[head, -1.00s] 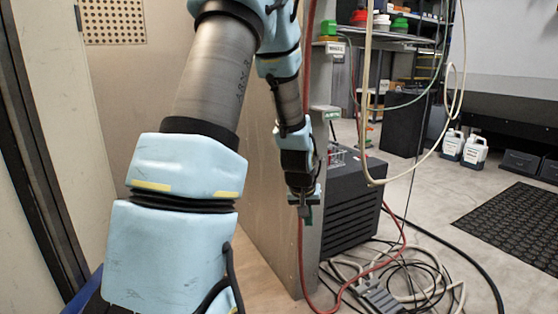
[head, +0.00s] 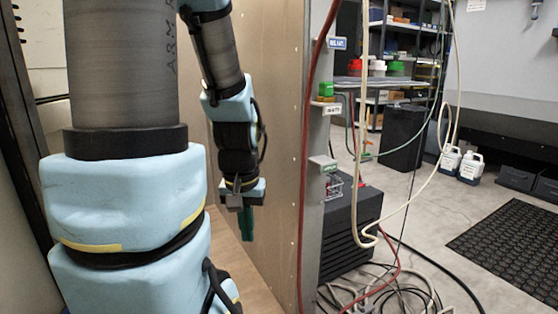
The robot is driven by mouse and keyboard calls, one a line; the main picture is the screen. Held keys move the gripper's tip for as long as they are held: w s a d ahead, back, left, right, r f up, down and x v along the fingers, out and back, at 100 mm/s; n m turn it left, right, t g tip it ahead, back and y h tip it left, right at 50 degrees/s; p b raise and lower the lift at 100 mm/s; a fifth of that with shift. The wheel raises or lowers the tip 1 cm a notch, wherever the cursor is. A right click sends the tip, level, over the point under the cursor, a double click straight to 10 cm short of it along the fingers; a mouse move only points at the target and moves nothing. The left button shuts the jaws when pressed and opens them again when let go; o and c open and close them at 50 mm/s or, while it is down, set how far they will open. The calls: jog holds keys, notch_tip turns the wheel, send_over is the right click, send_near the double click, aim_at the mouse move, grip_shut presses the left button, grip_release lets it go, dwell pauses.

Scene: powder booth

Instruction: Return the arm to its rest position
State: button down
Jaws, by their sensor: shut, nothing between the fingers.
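My arm, with light blue covers and grey tubes, fills the left part of the head view. Its forearm hangs down beside the tan booth panel. My gripper (head: 246,222) points downward in front of that panel, with green fingers close together. It is shut and holds nothing. The fingertips are above the tan floor board, apart from it.
The tan panel (head: 270,90) ends at a grey post with a red hose (head: 311,130) along it. Beyond stand a dark machine (head: 350,235), tangled cables (head: 385,298) and white jugs (head: 470,167). A black mat (head: 508,240) lies on open floor at right.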

notch_tip(320, 180, up, 29)
jog(key=p, duration=2.6)
jog(key=shift+p, duration=0.35)
